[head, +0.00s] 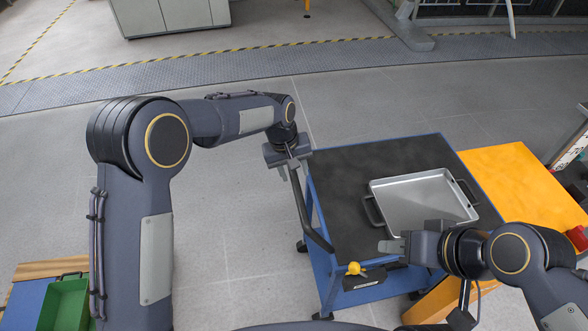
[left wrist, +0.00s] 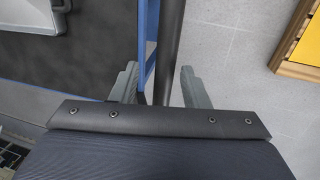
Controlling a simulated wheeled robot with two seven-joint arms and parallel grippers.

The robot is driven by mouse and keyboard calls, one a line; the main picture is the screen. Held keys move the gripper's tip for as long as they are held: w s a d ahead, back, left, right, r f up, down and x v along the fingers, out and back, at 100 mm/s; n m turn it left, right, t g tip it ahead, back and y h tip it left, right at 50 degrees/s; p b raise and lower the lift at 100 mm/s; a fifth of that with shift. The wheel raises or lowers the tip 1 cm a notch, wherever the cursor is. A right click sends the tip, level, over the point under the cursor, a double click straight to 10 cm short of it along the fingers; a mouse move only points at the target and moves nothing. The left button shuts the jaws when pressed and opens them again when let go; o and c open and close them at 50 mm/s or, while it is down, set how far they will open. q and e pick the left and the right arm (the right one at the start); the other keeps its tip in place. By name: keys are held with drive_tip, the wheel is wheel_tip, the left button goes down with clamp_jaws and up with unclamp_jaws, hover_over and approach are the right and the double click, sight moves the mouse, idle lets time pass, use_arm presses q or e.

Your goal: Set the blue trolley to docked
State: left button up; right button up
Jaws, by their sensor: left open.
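The blue trolley (head: 320,262) stands on castors, with a dark top (head: 345,165). Its black handle bar (head: 302,208) runs along its left side. My left gripper (head: 287,160) is at the far end of this bar. In the left wrist view the bar (left wrist: 168,45) passes between the spread fingers of the left gripper (left wrist: 160,88), with gaps beside it; the trolley's blue edge (left wrist: 148,40) is alongside. My right gripper (head: 392,247) is over the trolley's near right part, fingers pointing left; whether it is open is unclear.
A metal tray (head: 405,184) with dark handles lies on the trolley top. A yellow knob (head: 355,268) is on the trolley's near side. An orange-topped table (head: 515,172) stands close on the right. A green bin (head: 66,304) is at lower left. Floor left of the trolley is clear.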

use_arm(q)
wheel_tip(320, 180, up, 8)
drive_tip(key=a, duration=0.1)
drive_tip(key=shift+a+f+b, duration=0.2)
drive_tip(key=shift+b, duration=0.15)
drive_tip(key=s+a+r+t+h, duration=0.1)
drive_tip(key=s+a+r, duration=0.35)
drive_tip(key=a, duration=0.35)
drive_tip(key=s+a+r+t+h, duration=0.1)
drive_tip(key=s+a+r, duration=0.35)
drive_tip(key=a, duration=0.45)
drive_tip(key=s+a+f+t, duration=0.1)
drive_tip(key=s+a+f, duration=0.1)
drive_tip(key=s, duration=0.8)
drive_tip(key=s+a+f+t, duration=0.2)
drive_tip(key=s+a+f, duration=0.1)
drive_tip(key=s, duration=0.7)
drive_tip(key=shift+a, duration=0.9)
